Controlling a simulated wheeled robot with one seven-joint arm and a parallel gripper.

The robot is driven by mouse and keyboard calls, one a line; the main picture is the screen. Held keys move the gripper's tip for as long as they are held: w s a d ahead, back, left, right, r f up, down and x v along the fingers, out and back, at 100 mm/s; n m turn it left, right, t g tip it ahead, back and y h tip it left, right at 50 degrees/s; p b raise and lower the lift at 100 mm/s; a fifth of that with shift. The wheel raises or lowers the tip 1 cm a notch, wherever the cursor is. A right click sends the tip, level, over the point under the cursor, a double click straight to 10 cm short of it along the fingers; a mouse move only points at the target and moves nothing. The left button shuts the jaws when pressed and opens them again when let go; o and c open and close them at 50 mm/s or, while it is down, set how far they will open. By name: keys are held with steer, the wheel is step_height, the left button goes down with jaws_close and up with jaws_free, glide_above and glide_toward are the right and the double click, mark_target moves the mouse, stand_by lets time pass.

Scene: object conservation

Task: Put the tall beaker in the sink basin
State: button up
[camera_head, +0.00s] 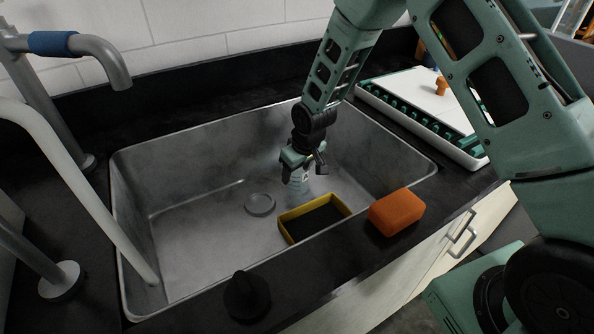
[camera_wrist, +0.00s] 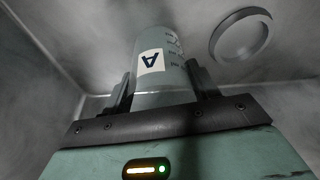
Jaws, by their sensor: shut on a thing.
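My gripper (camera_head: 303,168) reaches down into the metal sink basin (camera_head: 190,225) and is shut on the tall beaker (camera_head: 298,181). In the wrist view the beaker (camera_wrist: 162,62) is a grey-looking, clear cylinder with a white label marked "A" and small printed marks. The two dark fingers (camera_wrist: 162,92) press on its sides. The beaker's lower end is over the basin floor, near the yellow tray. I cannot tell whether it touches the floor.
A round drain ring (camera_head: 260,204) lies left of the beaker. A yellow-rimmed tray (camera_head: 314,217) is just in front. An orange sponge (camera_head: 396,211) and a black cone-shaped object (camera_head: 246,296) sit on the front counter. A faucet (camera_head: 70,44) stands at left. The basin's left side is clear.

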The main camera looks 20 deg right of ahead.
mark_target(305, 184)
steer(key=shift+f, duration=0.15)
steer(key=o, duration=1)
steer(key=v, duration=1.2)
steer(key=s+a+r+n+g, duration=0.1)
steer(key=s+a+r, duration=0.3)
steer(key=s, duration=0.4)
steer(key=s+a+r+n, duration=0.1)
steer(key=s+a+r, duration=0.3)
steer(key=s, duration=0.4)
steer(key=shift+n+g, duration=0.7)
steer(key=shift+g, duration=0.2)
steer(key=s, duration=0.5)
steer(key=s+r, duration=0.1)
steer(key=s, duration=0.4)
steer(key=s+r, duration=0.1)
steer(key=s, duration=0.4)
steer(key=shift+s+d+r+p, duration=0.2)
steer(key=shift+s+d+p, duration=0.1)
steer(key=shift+s+d, duration=0.1)
